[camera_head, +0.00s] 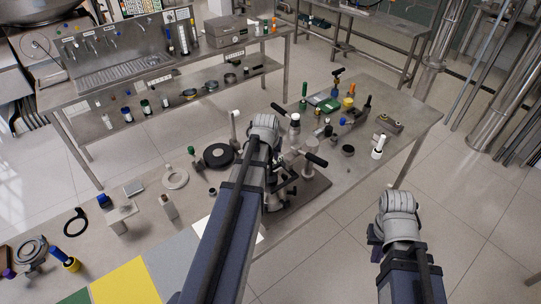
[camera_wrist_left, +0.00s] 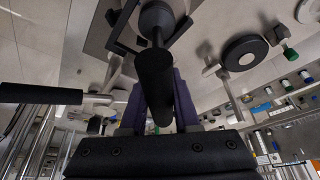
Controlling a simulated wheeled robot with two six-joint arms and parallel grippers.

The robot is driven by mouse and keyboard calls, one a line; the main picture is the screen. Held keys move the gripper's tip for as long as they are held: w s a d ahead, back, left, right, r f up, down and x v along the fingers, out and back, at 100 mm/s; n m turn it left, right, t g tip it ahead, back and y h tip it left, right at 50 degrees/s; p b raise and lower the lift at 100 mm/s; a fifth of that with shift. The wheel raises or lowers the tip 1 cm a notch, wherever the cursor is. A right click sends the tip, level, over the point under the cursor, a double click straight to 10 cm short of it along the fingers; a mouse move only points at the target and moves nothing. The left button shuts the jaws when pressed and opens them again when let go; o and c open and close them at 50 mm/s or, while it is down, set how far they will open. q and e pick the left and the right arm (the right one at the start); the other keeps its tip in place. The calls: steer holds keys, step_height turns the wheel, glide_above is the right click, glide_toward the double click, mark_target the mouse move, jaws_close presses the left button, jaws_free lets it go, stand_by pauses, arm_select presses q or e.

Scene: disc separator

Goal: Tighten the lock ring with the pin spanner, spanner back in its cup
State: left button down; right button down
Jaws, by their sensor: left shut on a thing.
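My left gripper (camera_wrist_left: 157,112) is shut on a thick black handle (camera_wrist_left: 155,82) in the left wrist view. I cannot make out the lock ring or the spanner's cup.
A black disc with a pale hub (camera_head: 218,155) and a pale flat ring (camera_head: 174,178) lie left of the stand. A white-topped bottle (camera_head: 379,146) stands near the right edge. Several bottles and a green tray (camera_head: 324,103) crowd the far end. Coloured mats (camera_head: 125,284) lie front left.

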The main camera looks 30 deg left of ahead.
arm_select(q)
steer(key=m, duration=0.1)
steer(key=m+h, duration=0.1)
steer(key=m, duration=0.1)
steer(key=m+h, duration=0.1)
steer(key=m, duration=0.1)
steer(key=shift+d, duration=0.25)
steer(key=m+h, duration=0.1)
steer(key=m, duration=0.3)
steer(key=m+h, duration=0.1)
steer(key=m, duration=0.2)
steer(key=shift+s+d+f+g+h, duration=0.1)
steer(key=shift+d+f+g+h, duration=0.05)
steer(key=shift+d+g+h, duration=0.2)
